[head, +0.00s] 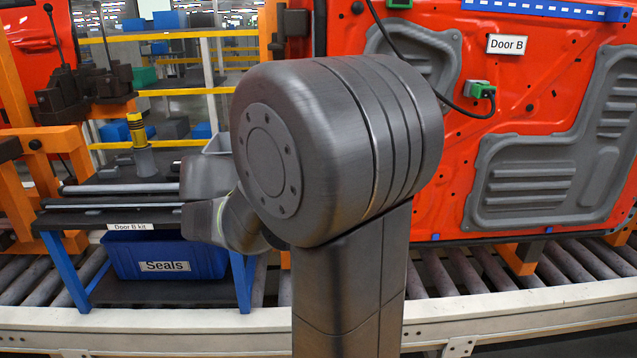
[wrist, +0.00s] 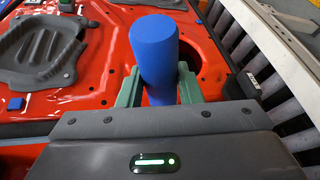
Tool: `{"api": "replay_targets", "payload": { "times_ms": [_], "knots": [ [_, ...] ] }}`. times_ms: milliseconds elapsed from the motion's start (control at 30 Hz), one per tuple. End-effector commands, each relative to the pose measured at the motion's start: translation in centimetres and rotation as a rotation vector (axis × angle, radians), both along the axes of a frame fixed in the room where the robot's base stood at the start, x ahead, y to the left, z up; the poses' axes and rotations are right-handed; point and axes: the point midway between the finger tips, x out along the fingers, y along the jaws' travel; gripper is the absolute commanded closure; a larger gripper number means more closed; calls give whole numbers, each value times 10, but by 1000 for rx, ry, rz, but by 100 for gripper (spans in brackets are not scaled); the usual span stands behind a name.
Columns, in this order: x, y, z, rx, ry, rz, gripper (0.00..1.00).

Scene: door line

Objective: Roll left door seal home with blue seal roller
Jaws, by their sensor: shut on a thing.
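In the wrist view my gripper (wrist: 158,88) has its two green fingers shut around a blue cylinder, the blue seal roller (wrist: 155,48). The roller stands up between the fingers, and its lower end is hidden by my gripper body. A red door panel (wrist: 105,65) lies behind and beneath it in that view. In the head view the red door (head: 525,115), labelled Door B, stands at the right. My arm covers the middle of the head view and hides my gripper and the roller there. I cannot pick out the left door seal in either view.
A dark kit stand (head: 90,217) with a blue Seals bin (head: 165,257) stands at the left. A yellow-topped tool (head: 140,145) stands on it. A roller conveyor (head: 455,275) runs below the door. A green connector (head: 478,89) with a black cable is on the door.

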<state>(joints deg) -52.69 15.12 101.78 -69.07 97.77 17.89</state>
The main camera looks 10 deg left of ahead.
Motion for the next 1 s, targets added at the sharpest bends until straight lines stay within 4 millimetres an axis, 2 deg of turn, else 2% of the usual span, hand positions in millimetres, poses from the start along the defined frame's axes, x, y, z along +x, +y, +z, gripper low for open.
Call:
{"api": "replay_targets", "payload": {
  "times_ms": [33,333,633,1000],
  "knots": [
    [0,0,-6,0,-2,2,100],
    [0,0,-14,0,-2,2,100],
    [1,1,-35,0,-1,2,100],
    [0,0,-48,0,-2,2,100]
  ]
}}
